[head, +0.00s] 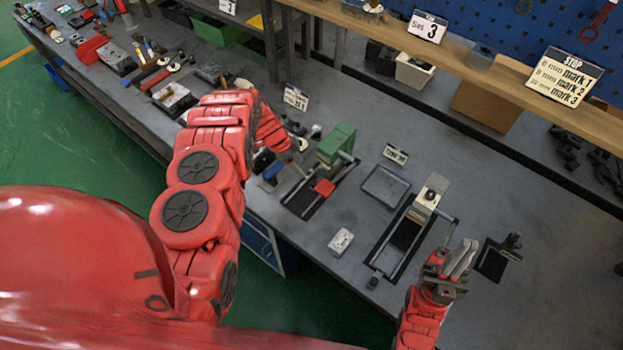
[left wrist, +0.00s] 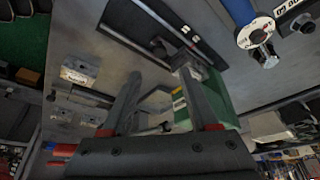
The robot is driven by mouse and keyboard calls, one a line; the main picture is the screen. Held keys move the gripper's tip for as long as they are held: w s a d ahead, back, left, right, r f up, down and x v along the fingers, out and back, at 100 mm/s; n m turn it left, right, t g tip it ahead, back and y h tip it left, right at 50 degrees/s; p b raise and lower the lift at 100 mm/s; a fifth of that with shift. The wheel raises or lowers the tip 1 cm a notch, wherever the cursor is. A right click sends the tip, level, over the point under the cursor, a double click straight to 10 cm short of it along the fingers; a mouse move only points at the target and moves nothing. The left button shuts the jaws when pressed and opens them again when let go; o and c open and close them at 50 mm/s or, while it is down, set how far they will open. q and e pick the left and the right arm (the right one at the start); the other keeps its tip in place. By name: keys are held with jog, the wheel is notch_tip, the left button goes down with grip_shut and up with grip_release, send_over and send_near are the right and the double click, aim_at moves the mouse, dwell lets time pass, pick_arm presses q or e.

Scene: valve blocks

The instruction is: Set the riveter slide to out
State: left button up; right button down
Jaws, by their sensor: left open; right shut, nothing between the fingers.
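A green-topped press (head: 338,143) stands on the bench with a red block (head: 323,187) on a black base with a slot (head: 302,205). A second press with a pale grey head (head: 431,192) stands to its right on a black-railed base (head: 388,262). I cannot tell from the signs which is the riveter. My right gripper (head: 462,260) is shut and empty, right of the grey press.
A shallow grey tray (head: 385,187) lies between the presses. A small white block (head: 341,241) lies near the front edge. A black fixture (head: 497,258) stands at the right. Tools crowd the bench's far left. A shelf (head: 490,75) runs along the back.

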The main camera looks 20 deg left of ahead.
aim_at(313, 182)
pick_arm(q)
jog(key=b+x, duration=0.6)
jog(key=x, duration=0.3)
jog(key=shift+f, duration=0.4)
jog(key=shift+d+f+b, duration=0.2)
jog(key=shift+f+b, duration=0.05)
jog(key=shift+b, duration=0.25)
grip_shut()
dwell(0.7)
